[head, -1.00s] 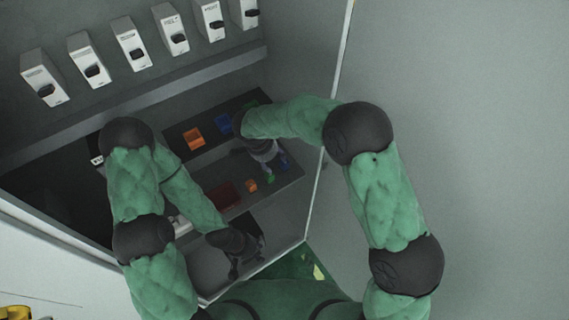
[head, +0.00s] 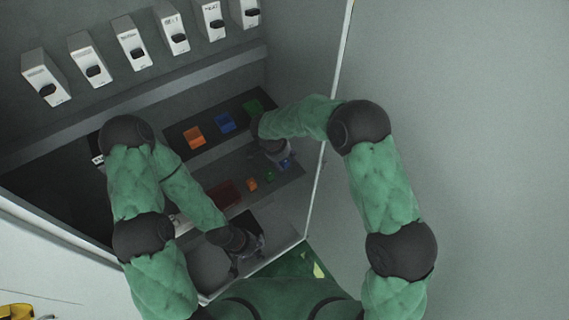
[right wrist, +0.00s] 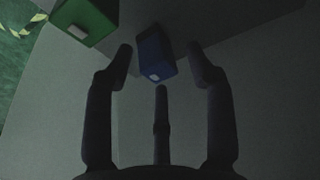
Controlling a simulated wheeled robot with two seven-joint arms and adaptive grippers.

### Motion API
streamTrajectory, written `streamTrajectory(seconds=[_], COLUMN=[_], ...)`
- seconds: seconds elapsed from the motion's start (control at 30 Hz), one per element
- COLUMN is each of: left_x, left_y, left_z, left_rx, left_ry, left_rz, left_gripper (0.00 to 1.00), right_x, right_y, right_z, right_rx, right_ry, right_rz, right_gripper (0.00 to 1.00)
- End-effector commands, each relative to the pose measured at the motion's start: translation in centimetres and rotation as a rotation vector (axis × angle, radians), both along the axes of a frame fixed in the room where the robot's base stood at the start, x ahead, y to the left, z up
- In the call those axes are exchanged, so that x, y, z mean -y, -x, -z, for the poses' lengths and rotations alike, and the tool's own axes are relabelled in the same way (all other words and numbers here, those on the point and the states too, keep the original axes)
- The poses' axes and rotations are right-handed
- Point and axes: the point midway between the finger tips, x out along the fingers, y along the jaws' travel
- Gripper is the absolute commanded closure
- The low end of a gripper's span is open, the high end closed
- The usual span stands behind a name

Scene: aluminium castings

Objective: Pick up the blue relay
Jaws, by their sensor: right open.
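The blue relay (head: 286,163) stands at the right end of the grey shelf in the head view, partly hidden by my right gripper (head: 279,156). In the right wrist view the blue relay (right wrist: 155,58) shows between the spread fingertips of my right gripper (right wrist: 161,62). The fingers are open, with dark gaps on both sides of the relay; I cannot tell how far beyond the tips it is. My left gripper (head: 246,250) hangs low over the front of the cabinet, apart from the relay; its fingers are too dark to read.
A small green relay (head: 269,176) and an orange one (head: 252,184) stand left of the blue relay. The green one (right wrist: 88,18) is also close by in the right wrist view. Orange (head: 194,137), blue (head: 225,122) and green (head: 253,107) pieces lie on the dark strip behind.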

Motion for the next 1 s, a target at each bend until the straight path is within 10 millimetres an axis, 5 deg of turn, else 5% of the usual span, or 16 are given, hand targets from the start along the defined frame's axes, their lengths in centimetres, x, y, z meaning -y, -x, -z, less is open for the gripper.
streamTrajectory(seconds=[0.03,0.2,0.67,1.0], left_x=[0.0,0.0,0.0,0.0], left_y=[0.0,0.0,0.0,0.0], left_z=[0.0,0.0,0.0,0.3], left_rx=[0.0,0.0,0.0,0.0], left_ry=[0.0,0.0,0.0,0.0], left_rz=[0.0,0.0,0.0,0.0], left_gripper=[0.6,0.6,0.6,0.6], right_x=[0.0,0.0,0.0,0.3], right_y=[0.0,0.0,0.0,0.5], right_z=[0.0,0.0,-0.3,-3.9], right_rx=[0.0,0.0,0.0,0.002], right_ry=[0.0,0.0,0.0,0.0], right_rz=[0.0,0.0,0.001,0.001], right_gripper=[0.45,0.93,0.93,0.94])
